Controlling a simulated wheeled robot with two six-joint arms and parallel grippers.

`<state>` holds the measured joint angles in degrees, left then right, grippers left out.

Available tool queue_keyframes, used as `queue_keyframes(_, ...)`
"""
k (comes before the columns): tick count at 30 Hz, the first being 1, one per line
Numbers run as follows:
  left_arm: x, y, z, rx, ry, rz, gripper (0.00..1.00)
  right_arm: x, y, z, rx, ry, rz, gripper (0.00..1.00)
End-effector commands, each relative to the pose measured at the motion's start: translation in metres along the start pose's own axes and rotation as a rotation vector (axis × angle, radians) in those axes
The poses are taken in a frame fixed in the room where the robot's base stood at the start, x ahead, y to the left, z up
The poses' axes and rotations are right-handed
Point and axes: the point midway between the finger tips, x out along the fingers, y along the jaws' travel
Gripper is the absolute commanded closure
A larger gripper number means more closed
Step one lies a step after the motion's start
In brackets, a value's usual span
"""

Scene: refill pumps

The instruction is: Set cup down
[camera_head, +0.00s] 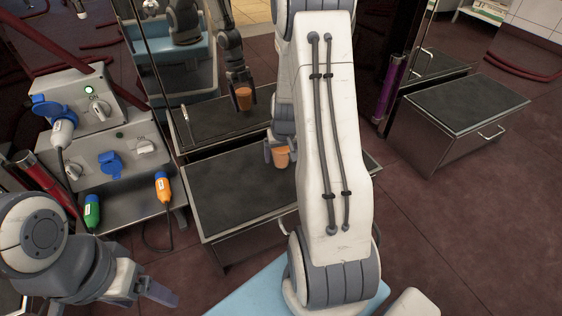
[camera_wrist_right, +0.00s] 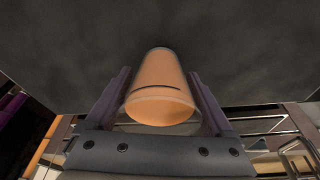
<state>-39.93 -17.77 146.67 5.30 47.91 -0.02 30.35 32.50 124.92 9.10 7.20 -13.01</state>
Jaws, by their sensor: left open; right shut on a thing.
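An orange cup (camera_head: 281,158) is between the fingers of my right gripper (camera_head: 279,152), which is shut on it. In the right wrist view the cup (camera_wrist_right: 160,85) sits between both fingers of the gripper (camera_wrist_right: 160,100), with the dark top behind it. The cup is over the dark top of a metal cabinet (camera_head: 225,195); I cannot tell whether it touches it. My right arm covers part of the cabinet's right side. My left gripper (camera_head: 158,292) is open and empty at the lower left, away from the cup.
A mirror-like panel behind the cabinet reflects the arm and cup (camera_head: 243,98). A grey socket box (camera_head: 75,95) with plugs stands at the left, with green (camera_head: 91,212) and orange (camera_head: 163,188) connectors below. Another dark-topped cabinet (camera_head: 465,100) stands at the right. The cabinet top's left part is clear.

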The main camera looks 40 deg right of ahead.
Motion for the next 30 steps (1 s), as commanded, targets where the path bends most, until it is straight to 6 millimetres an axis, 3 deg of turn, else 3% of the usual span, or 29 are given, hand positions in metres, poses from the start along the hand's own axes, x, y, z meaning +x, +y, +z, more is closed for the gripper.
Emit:
queue_keyframes(2,0.013,-0.001,0.001,0.0,0.0,0.0,0.22,0.013,0.0,0.004,0.001,0.001,0.0,0.78)
queue_keyframes(14,0.014,-0.001,0.001,0.0,0.0,0.0,0.22,0.015,0.0,0.004,0.001,0.001,0.0,0.78)
queue_keyframes(15,0.013,-0.001,0.001,0.0,0.0,0.0,0.22,0.014,0.0,0.004,0.001,0.0,0.0,0.0)
queue_keyframes(25,0.007,-0.001,0.0,0.0,0.0,0.0,0.22,0.008,0.0,0.002,0.001,0.001,0.0,0.0)
queue_keyframes(30,-0.014,0.001,-0.001,0.0,0.0,0.0,0.22,-0.024,0.001,0.001,0.0,0.002,0.0,0.0)
